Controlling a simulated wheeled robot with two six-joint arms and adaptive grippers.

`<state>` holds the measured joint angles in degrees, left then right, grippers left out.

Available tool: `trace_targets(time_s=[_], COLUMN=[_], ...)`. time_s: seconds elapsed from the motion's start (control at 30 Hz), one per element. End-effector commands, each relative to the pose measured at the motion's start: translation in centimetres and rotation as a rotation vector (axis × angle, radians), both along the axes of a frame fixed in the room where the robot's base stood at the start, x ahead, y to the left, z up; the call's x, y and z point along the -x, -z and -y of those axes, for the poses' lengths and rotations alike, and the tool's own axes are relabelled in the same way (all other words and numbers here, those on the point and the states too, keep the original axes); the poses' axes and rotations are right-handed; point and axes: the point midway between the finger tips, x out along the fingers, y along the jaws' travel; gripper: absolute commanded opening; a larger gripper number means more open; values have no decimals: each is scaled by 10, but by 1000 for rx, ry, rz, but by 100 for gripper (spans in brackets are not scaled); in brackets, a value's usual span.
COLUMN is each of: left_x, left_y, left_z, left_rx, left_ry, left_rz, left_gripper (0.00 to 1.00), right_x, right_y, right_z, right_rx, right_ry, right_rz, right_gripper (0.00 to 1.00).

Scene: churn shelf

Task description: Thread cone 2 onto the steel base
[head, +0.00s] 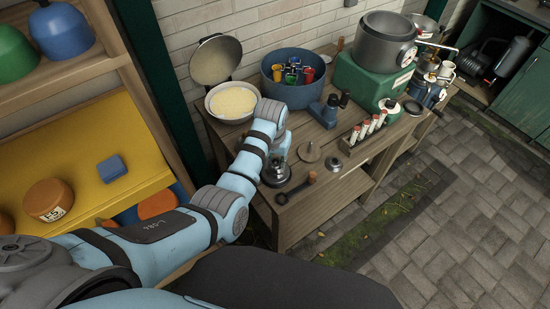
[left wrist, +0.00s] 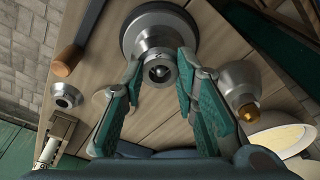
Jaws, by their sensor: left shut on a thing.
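In the head view my left arm partly hides the gripper and cone. My right gripper is not in view.
A steel piece with a brass tip (left wrist: 240,88) stands close beside the gripper. A pot (head: 232,102) and blue tub (head: 292,93) stand behind.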

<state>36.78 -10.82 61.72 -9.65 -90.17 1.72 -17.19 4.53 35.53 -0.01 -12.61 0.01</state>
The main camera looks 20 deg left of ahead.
Motion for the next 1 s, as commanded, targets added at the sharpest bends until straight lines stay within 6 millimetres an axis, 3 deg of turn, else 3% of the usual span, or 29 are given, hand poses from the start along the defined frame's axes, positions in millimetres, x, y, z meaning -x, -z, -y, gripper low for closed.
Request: trace_targets(time_s=[0.63, 0.67, 0.77, 0.8, 1.0], left_x=[0, 0, 0, 0, 0], left_y=[13, 13, 12, 12, 12], left_z=[0, 0, 0, 0, 0], left_rx=[0, 0, 0, 0, 0], left_ry=[0, 0, 0, 0, 0], left_rz=[0, 0, 0, 0, 0], left_gripper=[0, 30, 46, 51, 51], right_x=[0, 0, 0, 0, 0], right_y=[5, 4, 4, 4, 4], right_z=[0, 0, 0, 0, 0], right_rx=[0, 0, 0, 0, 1], right_ry=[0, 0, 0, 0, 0], right_rz=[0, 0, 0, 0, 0], right_gripper=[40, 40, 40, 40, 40])
